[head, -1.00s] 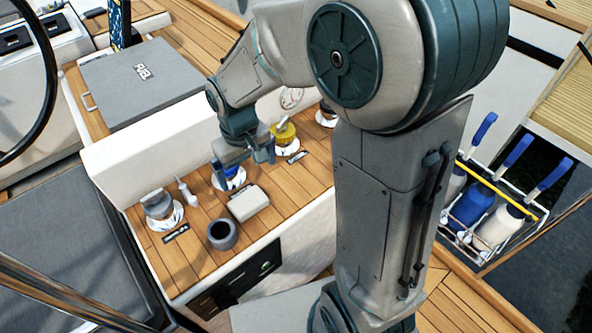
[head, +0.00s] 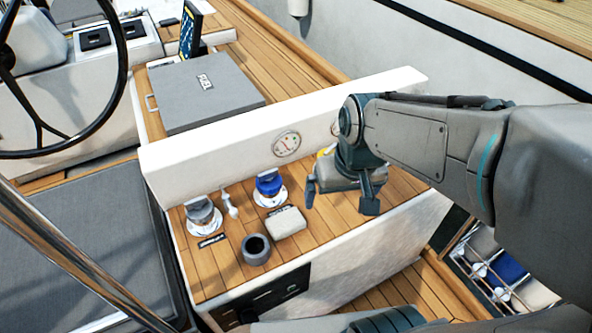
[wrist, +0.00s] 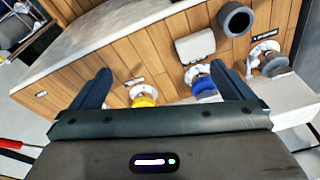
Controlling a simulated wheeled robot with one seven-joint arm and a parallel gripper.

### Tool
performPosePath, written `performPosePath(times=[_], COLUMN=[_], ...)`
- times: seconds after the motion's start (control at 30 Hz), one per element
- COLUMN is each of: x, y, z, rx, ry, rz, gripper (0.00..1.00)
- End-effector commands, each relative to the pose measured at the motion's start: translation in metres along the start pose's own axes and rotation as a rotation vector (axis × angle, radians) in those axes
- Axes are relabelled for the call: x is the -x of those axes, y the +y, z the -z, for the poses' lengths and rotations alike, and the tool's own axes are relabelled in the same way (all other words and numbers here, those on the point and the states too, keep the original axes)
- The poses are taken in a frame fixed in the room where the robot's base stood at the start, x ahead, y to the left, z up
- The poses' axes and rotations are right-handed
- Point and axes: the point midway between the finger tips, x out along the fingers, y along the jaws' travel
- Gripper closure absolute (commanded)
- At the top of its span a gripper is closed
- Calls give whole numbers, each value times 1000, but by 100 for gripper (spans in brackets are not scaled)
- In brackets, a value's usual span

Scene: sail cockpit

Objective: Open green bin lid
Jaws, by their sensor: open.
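No green bin or green lid shows in either view. My gripper (head: 339,198) is open and empty over the right part of the wooden counter in the head view. It partly hides a yellow-topped fitting (head: 322,153). In the wrist view my gripper's two fingers (wrist: 163,88) are spread wide. The yellow fitting (wrist: 143,97) and a blue-topped fitting (wrist: 203,84) appear beyond and between them, not gripped.
The counter (head: 225,272) also bears a blue knob (head: 269,183), a grey knob (head: 203,215), a dark cup (head: 256,249) and a pale box (head: 286,222). A grey FUEL box (head: 215,95) stands behind the white ledge (head: 240,140). A bottle rack (head: 490,270) is at lower right.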

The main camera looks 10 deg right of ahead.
Motion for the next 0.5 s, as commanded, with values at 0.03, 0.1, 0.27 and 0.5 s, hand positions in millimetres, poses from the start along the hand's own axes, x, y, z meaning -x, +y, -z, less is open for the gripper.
performPosePath(times=[0.03, 0.1, 0.27, 0.5], x=[-6, -15, -41, -78], y=[-9, -20, -48, -84], z=[11, 26, 53, 78], rx=[34, 75, 167, 276], ry=[-28, -54, -111, -165], rz=[12, 22, 28, 2], gripper=[0, 0, 0, 0])
